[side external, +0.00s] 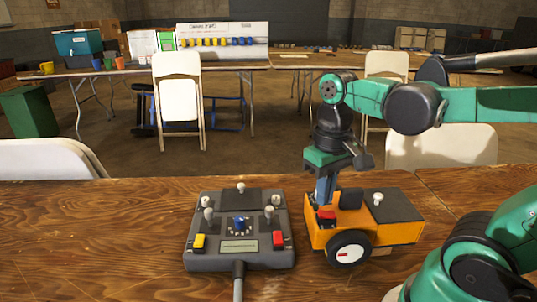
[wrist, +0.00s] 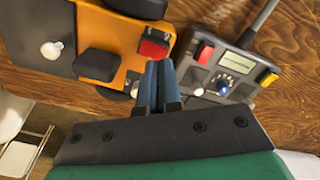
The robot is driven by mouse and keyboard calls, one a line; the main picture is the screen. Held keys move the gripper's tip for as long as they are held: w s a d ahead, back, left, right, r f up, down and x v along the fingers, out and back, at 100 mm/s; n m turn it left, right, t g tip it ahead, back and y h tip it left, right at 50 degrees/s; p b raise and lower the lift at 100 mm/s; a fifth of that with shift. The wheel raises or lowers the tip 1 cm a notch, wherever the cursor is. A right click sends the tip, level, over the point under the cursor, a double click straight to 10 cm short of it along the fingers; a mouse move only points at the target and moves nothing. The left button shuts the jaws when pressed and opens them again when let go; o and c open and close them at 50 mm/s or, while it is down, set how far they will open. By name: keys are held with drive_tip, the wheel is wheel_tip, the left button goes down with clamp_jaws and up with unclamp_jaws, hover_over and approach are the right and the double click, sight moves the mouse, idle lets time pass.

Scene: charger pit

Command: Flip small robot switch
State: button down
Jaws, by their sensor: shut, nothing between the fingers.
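The small robot (side external: 390,232) is an orange box on wheels with a dark top and a white knob, on the wooden table right of centre. It also shows at the upper left of the wrist view (wrist: 122,28). Its red switch (side external: 327,214) sits on its left end and shows in the wrist view (wrist: 153,46). My gripper (side external: 324,202) is shut and empty, pointing down right at the red switch. In the wrist view the blue fingertips (wrist: 158,68) lie just beside the switch's lower edge. I cannot tell whether they touch it.
A grey control box (side external: 240,262) with joysticks, a blue dial, and red and yellow buttons stands close to the left of the small robot. Its cable (side external: 238,283) runs to the front edge. The table (side external: 90,240) is clear at left. White chairs stand behind.

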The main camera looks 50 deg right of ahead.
sight(322, 212)
drive_tip(key=shift+f, duration=1.1)
idle(0.6)
drive_tip(key=shift+r, duration=3.5)
drive_tip(key=w+a+f+n+t, duration=0.3)
drive_tip(key=w+f+t, duration=0.2)
drive_tip(key=t, duration=0.2)
